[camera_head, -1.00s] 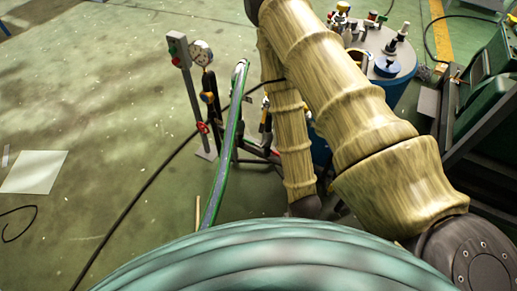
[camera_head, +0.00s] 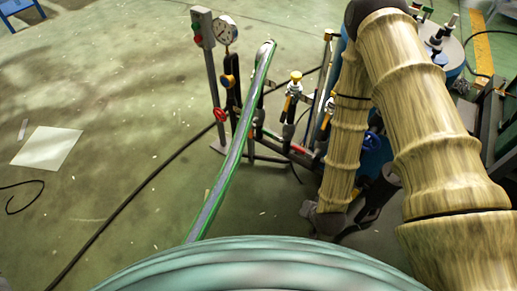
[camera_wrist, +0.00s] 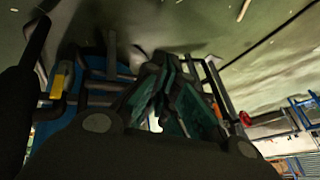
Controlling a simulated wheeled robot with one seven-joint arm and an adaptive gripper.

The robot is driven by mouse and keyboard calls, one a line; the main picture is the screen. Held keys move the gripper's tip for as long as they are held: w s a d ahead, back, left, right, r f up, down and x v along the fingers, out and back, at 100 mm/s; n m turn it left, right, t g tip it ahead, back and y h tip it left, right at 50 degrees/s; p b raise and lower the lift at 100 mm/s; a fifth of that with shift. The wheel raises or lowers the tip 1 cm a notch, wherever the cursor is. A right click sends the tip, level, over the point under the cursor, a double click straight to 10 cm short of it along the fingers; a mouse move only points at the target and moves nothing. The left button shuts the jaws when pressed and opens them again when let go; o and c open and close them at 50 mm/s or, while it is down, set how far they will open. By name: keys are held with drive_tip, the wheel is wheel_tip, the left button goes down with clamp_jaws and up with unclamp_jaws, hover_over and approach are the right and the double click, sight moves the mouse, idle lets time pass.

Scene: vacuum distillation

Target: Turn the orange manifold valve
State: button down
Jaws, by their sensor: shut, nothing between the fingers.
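The pipe manifold stands right of centre in the head view, with a valve with a yellow-orange top (camera_head: 295,77) on an upright pipe. A second valve with an orange-yellow part (camera_head: 329,105) is partly hidden by my forearm. I cannot tell for sure which is the orange manifold valve. In the wrist view, an orange-yellow part (camera_wrist: 57,83) shows at the left, apart from my fingers. My gripper (camera_wrist: 165,80) is shut and empty, pointing towards dark pipes and a blue vessel. Its fingers are not clearly seen in the head view.
A post with red and green buttons (camera_head: 203,28) and a pressure gauge (camera_head: 226,30) stand left of the manifold. A red handwheel (camera_head: 220,115) sits low there. The floor at left is open, with a paper sheet (camera_head: 47,147).

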drive_tip(key=w+a+f+m+t+y+b, duration=0.1)
drive_tip(key=w+a+f+m+t+b, duration=0.15)
drive_tip(key=w+b, duration=0.35)
drive_tip(key=w+a+f+m+t+b, duration=0.25)
drive_tip(key=w+f+b, duration=0.2)
drive_tip(key=w, duration=0.25)
drive_tip(key=m+t+b, duration=0.7)
drive_tip(key=b, duration=1.3)
approach(250, 131)
drive_tip(key=w+d+f, duration=0.3)
drive_tip(key=w+d, duration=0.1)
drive_tip(key=w, duration=0.2)
drive_tip(key=shift+w+a+r+y, duration=0.25)
drive_tip(key=shift+w+a+y, duration=0.15)
drive_tip(key=shift+w+a, duration=0.3)
drive_tip(key=shift+s+a, duration=0.1)
drive_tip(key=shift+a, duration=0.05)
